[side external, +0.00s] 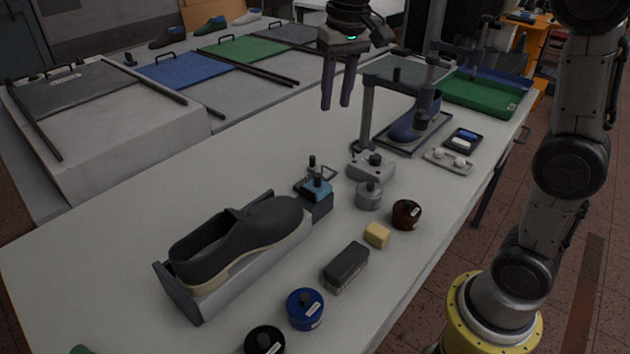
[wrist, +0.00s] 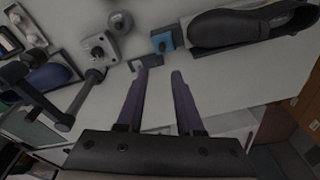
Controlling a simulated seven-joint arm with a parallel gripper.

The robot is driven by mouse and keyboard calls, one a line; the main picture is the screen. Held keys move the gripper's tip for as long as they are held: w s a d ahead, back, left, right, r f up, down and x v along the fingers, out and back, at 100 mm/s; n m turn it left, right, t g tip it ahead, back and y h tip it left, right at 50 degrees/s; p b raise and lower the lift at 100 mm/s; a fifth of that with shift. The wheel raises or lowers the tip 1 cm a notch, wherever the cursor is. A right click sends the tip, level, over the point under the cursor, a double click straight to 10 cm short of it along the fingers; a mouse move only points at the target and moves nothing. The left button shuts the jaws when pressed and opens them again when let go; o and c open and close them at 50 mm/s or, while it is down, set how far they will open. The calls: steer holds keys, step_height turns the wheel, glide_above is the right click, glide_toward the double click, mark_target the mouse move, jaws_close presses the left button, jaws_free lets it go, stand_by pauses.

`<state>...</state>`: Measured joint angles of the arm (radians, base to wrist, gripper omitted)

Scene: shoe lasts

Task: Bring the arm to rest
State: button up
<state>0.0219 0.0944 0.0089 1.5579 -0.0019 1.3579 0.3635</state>
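My gripper (side external: 338,104) hangs above the white table, to the left of a grey post stand, with its purple fingers pointing down. Its two fingers are apart with nothing between them; in the wrist view (wrist: 162,75) bare table shows between the fingertips. My arm rises from a yellow-ringed base at the right in the side view. No object touches the gripper.
A dark shoe (side external: 240,238) sits on a grey holder at the front left. A blue shoe (side external: 415,120) stands under the post stand (side external: 367,115). Round tins, including a blue one (side external: 305,309), line the near edge. Lidded bins (side external: 178,70) stand behind.

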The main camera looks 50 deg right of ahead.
steer(key=s+r+n+t, duration=0.1)
steer(key=s+r+t, duration=0.1)
steer(key=s, duration=1.1)
steer(key=s+f+n+t, duration=0.2)
steer(key=s+f+n, duration=0.1)
steer(key=s+f, duration=0.6)
steer(key=shift+a+f, duration=0.35)
steer(key=shift+a, duration=0.1)
